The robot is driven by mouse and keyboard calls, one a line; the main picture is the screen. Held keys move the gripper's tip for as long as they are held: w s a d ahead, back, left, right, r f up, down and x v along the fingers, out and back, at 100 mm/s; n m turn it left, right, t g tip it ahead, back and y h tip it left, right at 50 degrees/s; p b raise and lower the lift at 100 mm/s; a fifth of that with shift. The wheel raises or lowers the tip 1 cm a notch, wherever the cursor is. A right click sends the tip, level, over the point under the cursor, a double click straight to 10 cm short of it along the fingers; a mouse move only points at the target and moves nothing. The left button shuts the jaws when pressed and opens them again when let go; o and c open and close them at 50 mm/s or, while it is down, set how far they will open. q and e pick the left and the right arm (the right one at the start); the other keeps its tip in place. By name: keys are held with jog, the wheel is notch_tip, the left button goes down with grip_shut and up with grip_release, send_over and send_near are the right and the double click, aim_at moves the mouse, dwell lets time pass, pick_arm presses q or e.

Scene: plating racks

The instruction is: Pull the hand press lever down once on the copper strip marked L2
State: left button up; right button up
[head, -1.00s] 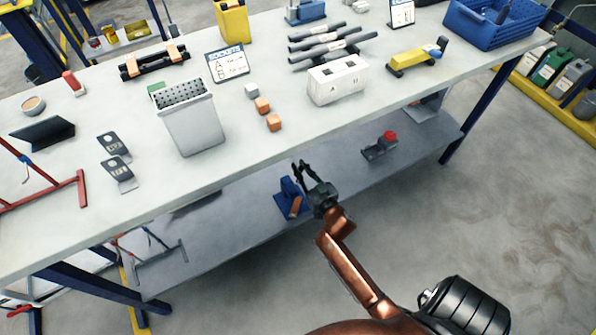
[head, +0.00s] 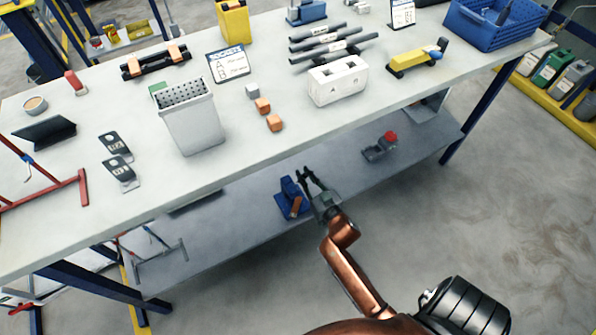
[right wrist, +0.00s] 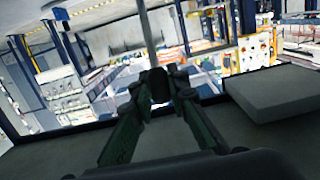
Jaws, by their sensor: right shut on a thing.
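A blue hand press (head: 288,188) stands on the lower shelf, with an orange-brown piece (head: 295,207) at its front that may be the copper strip. No L2 mark is readable on it. My right gripper (head: 307,172) is just right of the press. In the right wrist view, its green fingers (right wrist: 160,98) close on a dark piece (right wrist: 159,84) below a grey rod (right wrist: 148,35). This looks like the press lever, though its joint with the press is hidden. My left gripper is out of view.
The grey lower shelf (head: 235,228) also holds a red-knobbed device (head: 380,151). The white tabletop (head: 215,180) overhangs the shelf. Floor in front is clear.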

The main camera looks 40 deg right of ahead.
jog(key=shift+a, duration=0.1)
jog(key=shift+s+a+f, duration=0.15)
jog(key=shift+s+f, duration=0.25)
jog(key=shift+s, duration=0.2)
jog(key=shift+s+a+f, duration=0.15)
jog(key=shift+s+f, duration=0.2)
jog(key=shift+s, duration=0.25)
jog(key=shift+s+f, duration=0.1)
jog(key=shift+f, duration=0.05)
jog(key=shift+s+a+f+b, duration=0.25)
jog(key=shift+s+f+b, duration=0.2)
jog(key=shift+s+f, duration=0.45)
jog(key=shift+s, duration=0.1)
